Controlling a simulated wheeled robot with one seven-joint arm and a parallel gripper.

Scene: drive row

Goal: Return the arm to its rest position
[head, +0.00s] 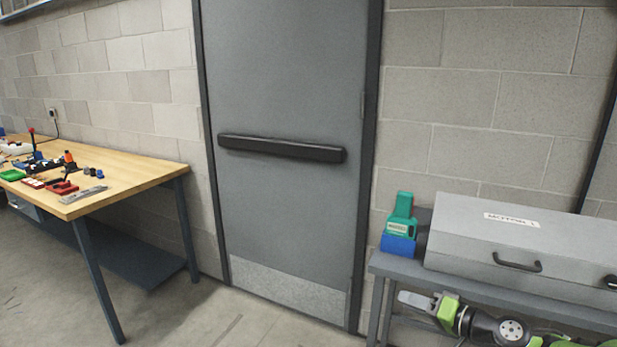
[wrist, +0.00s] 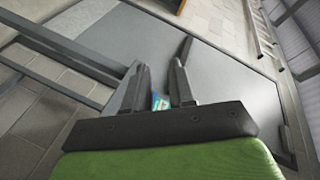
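My gripper (head: 416,300) is low at the right in the head view, in front of the grey bench and pointing left. My green and grey arm runs from it to the lower right corner. In the wrist view my gripper (wrist: 161,66) shows two dark fingers with a gap between them. They are open. A small teal and blue patch (wrist: 160,102) shows in the gap near the finger bases. I cannot tell whether it is part of something held or lies behind.
A grey bench (head: 385,264) carries a grey case (head: 465,235) with dark handles and a teal and blue item (head: 399,228). A grey door (head: 285,85) with a black push bar (head: 283,148) stands mid-view. A wooden table (head: 135,172) with small parts is left. Floor before the door is clear.

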